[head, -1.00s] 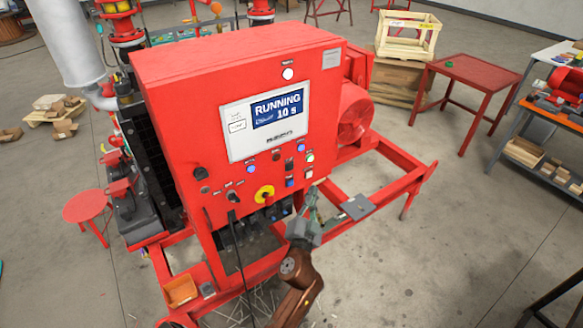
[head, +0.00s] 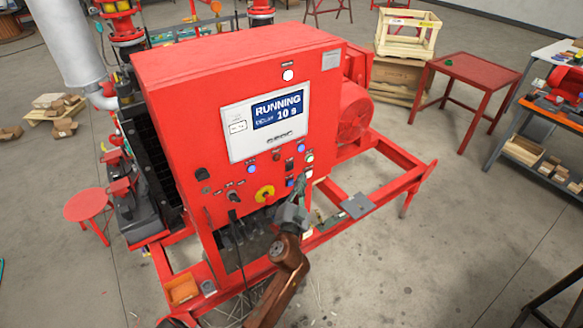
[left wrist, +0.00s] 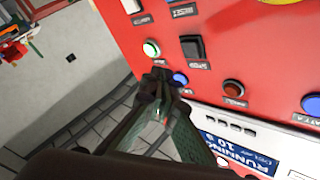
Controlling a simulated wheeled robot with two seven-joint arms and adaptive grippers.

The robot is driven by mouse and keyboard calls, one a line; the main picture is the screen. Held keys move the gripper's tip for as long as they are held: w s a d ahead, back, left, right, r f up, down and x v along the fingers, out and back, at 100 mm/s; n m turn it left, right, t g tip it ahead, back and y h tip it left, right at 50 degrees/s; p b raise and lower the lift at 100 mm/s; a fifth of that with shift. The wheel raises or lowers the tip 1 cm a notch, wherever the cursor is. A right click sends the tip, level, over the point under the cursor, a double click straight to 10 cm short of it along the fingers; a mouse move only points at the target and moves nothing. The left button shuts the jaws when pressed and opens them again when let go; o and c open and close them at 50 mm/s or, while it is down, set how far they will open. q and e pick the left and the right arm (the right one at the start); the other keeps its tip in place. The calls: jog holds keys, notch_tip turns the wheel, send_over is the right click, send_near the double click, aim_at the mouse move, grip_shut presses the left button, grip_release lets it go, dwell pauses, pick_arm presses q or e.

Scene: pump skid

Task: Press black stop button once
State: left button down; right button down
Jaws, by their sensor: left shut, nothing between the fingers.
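The red control cabinet (head: 230,110) has a screen (head: 278,110) reading RUNNING and 10 s. A black square switch (left wrist: 193,48) sits on its panel in the left wrist view, beside a lit green-white button (left wrist: 152,48). It also shows in the head view (head: 289,165). I cannot read a stop label on any black control. My left gripper (head: 303,183) is shut and empty in front of the lower right of the panel. In the left wrist view its fingertips (left wrist: 165,77) lie beside a blue button (left wrist: 180,78) and hide part of the panel; contact cannot be told. My right gripper is not in view.
A yellow-ringed knob (head: 264,193) and other buttons share the panel. The red skid frame (head: 385,190) extends right, with a grey plate (head: 357,205) on it. A red table (head: 470,70) stands at the back right.

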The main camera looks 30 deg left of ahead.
aim_at(290, 167)
pick_arm(q)
jog(key=a, duration=0.1)
jog(key=w+a, duration=0.1)
jog(key=a, duration=0.1)
jog(key=shift+w, duration=0.1)
jog(key=shift+d, duration=0.1)
dwell(0.6)
dwell(0.7)
jog(key=shift+w, duration=0.1)
jog(key=shift+w+a, duration=0.1)
jog(key=shift+a, duration=0.35)
